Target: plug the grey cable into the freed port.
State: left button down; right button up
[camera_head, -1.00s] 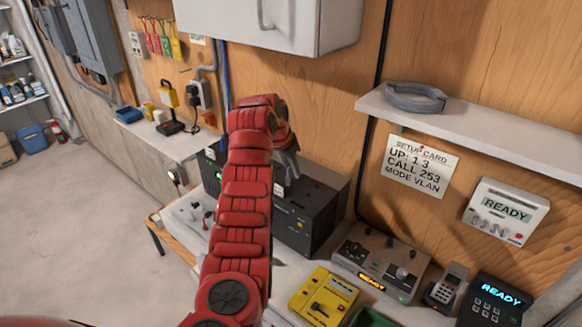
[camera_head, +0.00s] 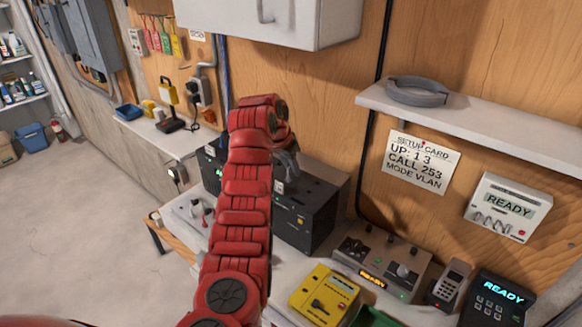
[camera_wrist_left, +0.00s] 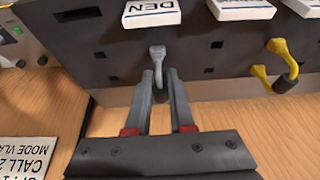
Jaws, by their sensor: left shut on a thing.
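My left gripper (camera_wrist_left: 160,82) shows from above the fingers in the left wrist view, its two fingers close around the grey cable (camera_wrist_left: 157,54). Small square ports (camera_wrist_left: 217,45) show on the box. In the head view my red left arm covers much of the box (camera_head: 312,215), and the left gripper (camera_head: 286,165) is at its top edge, partly hidden. My right gripper is out of view.
A yellow cable (camera_wrist_left: 287,62) is at the box to the right in the wrist view. A yellow device (camera_head: 322,295), a grey console (camera_head: 360,255) and a handset (camera_head: 452,283) stand on the bench. A shelf (camera_head: 470,125) with a grey coil (camera_head: 418,92) overhangs at right.

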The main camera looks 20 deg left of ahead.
pick_arm(q)
jog(key=shift+d+f, duration=0.1)
jog(key=shift+f, duration=0.1)
dwell(0.6)
jog(key=shift+c, duration=1.5)
grip_release()
jog(key=shift+r, duration=0.1)
jog(key=shift+r, duration=0.1)
jog(key=shift+w+r, duration=0.1)
jog(key=shift+r, duration=2.3)
jog(key=shift+r+p, duration=0.55)
jog(key=shift+r, duration=0.8)
jog(key=shift+f, duration=0.1)
